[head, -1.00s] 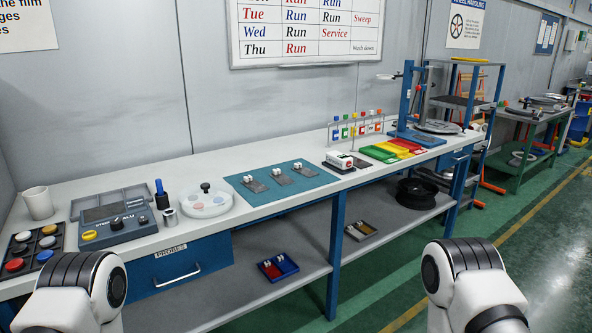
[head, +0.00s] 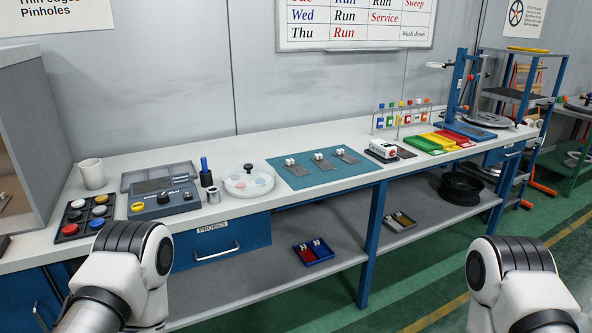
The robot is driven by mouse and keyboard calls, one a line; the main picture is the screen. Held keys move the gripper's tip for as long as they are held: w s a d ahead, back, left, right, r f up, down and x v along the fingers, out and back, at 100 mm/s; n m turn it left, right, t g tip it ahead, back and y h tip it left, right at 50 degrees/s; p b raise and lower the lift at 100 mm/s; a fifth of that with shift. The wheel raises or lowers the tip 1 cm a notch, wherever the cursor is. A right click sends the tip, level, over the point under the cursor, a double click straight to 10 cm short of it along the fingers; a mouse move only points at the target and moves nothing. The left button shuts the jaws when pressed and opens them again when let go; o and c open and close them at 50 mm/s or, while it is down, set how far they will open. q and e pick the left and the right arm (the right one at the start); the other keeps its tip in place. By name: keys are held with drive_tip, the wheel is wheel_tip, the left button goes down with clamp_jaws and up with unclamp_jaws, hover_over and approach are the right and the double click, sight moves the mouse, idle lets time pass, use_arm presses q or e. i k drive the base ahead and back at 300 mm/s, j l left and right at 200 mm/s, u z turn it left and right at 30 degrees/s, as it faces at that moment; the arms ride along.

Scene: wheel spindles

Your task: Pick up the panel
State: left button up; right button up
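No thing in the head view is clearly marked as the panel. Three small grey plates with white blocks on them, the middle one here (head: 323,160), lie on a teal mat (head: 346,181) on the bench. A grey device with a dark display and a yellow knob (head: 137,207) stands to their left. I cannot tell whether any of these is the panel. Only my arm links show, at the lower left and lower right, in front of the bench. Both grippers are outside the view.
The long bench (head: 245,144) also holds a white cup (head: 92,174), a tray of coloured buttons (head: 71,229), a round clear-lidded dish (head: 237,186) and coloured trays (head: 422,145). A lower shelf (head: 277,281) carries small bins and a black wheel (head: 460,189).

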sight(290, 165)
drive_tip(key=i+l+u, duration=0.25)
drive_tip(key=u, duration=0.15)
drive_tip(key=i+l+u, duration=0.15)
drive_tip(key=l+u, duration=0.25)
drive_tip(key=l, duration=0.1)
